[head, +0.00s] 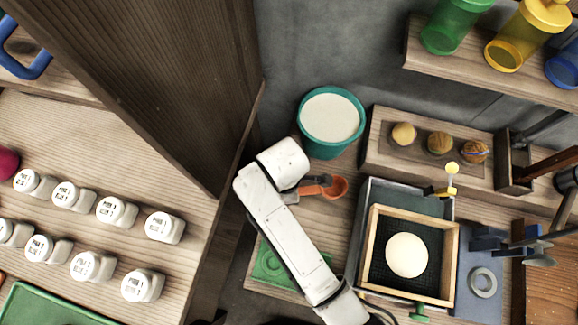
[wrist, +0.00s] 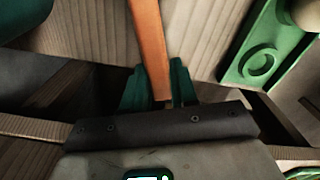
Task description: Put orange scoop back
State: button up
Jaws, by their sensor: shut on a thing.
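The orange scoop (head: 337,187) shows in the head view just right of my gripper (head: 308,187), its round bowl pointing right. In the wrist view its flat orange handle (wrist: 150,45) runs up between the dark green fingers of my gripper (wrist: 155,85). The gripper is shut on this handle. The scoop's bowl is outside the wrist view. A green plate with a round recess (head: 268,262) lies on the bench below the scoop, partly hidden by my arm; it also shows in the wrist view (wrist: 262,62).
A teal bucket of pale powder (head: 330,118) stands behind the scoop. To the right is a wooden-framed sieve (head: 457,262) with a pale round thing on its mesh. A wooden block with several balls (head: 380,142) stands behind it. A tall wooden panel (head: 170,80) is close at left.

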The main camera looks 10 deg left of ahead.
jog(key=shift+s+f, duration=0.1)
jog(key=shift+f, duration=2.8)
jog(key=o, duration=0.9)
jog(key=shift+f, duration=0.1)
jog(key=shift+o, duration=0.2)
notch_tip(320, 180, up, 12)
jog(key=shift+r, duration=0.1)
